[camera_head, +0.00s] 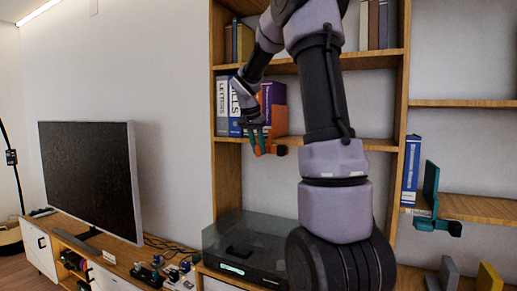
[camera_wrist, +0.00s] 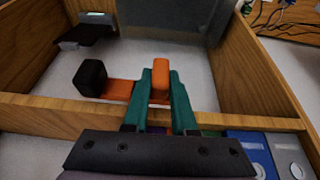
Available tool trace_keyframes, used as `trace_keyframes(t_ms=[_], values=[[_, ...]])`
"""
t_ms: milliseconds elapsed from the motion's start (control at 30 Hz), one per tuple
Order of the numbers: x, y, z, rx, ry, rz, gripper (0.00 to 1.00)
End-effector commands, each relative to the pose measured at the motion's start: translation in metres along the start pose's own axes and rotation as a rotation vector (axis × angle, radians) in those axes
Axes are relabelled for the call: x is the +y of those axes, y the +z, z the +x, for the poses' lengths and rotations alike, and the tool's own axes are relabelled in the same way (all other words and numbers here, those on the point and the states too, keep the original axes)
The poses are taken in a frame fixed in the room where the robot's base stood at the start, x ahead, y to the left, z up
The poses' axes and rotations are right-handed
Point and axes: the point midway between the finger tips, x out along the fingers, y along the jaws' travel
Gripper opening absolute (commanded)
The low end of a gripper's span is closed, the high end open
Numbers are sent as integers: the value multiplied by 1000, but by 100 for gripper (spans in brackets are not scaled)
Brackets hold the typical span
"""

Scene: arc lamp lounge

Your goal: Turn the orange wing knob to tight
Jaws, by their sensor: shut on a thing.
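The orange wing knob (camera_wrist: 160,78) shows in the wrist view as an orange block between the two teal fingertips. My gripper (camera_wrist: 160,90) is shut on it, with one finger on each side. An orange bar (camera_wrist: 122,90) runs left from there to a black block (camera_wrist: 90,78). In the head view my gripper (camera_head: 262,142) is at the front edge of the middle shelf, below an orange bookend (camera_head: 273,122) beside the books. A dark block (camera_head: 281,150) shows just right of the fingers. The knob's turn angle and any tight mark cannot be made out.
The wooden shelf (camera_head: 315,141) and its upright (camera_head: 218,180) are close to my gripper. Books (camera_head: 222,100) stand above it. A dark glassy box (camera_head: 245,245) stands below, and a television (camera_head: 90,175) at left.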

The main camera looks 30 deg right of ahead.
Motion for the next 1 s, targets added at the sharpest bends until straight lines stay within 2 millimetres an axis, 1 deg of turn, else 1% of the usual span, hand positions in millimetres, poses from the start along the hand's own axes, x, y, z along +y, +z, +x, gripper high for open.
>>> trace_keyframes(t_ms=[167, 367, 1000], values=[[-3, 0, 0, 0, 66, -29, 0], [-6, 1, 0, 1, 204, -87, 0], [-12, 2, 4, 4, 768, -319, 0]])
